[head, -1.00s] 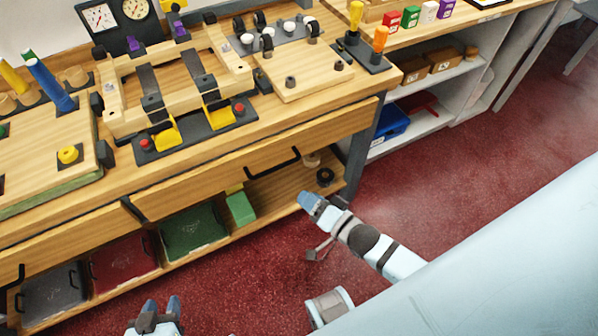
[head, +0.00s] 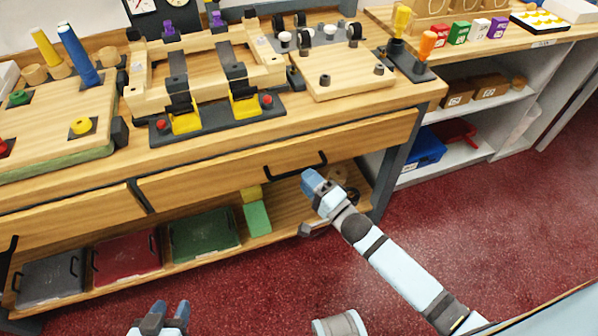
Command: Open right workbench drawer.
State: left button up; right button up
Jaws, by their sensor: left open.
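The right workbench drawer (head: 225,172) has a wide wooden front under the bench top and looks shut. Its black bar handle (head: 296,166) is near the middle of that front. My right gripper (head: 312,182) has its blue tip just below the right end of the handle, pointing up at the drawer. I cannot tell whether it touches the handle, or whether its fingers are apart. My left gripper (head: 170,312) is open and empty at the bottom of the picture, over the red floor, well away from the drawer.
A second drawer (head: 65,217) is to the left. The shelf below holds grey (head: 50,280), red (head: 128,258) and green (head: 203,233) bins and a green block (head: 257,218). A dark bench leg (head: 393,175) stands right of the drawer. Red floor (head: 480,225) in front is clear.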

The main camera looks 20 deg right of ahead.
aim_at(299, 170)
jog(key=shift+x, duration=2)
grip_shut()
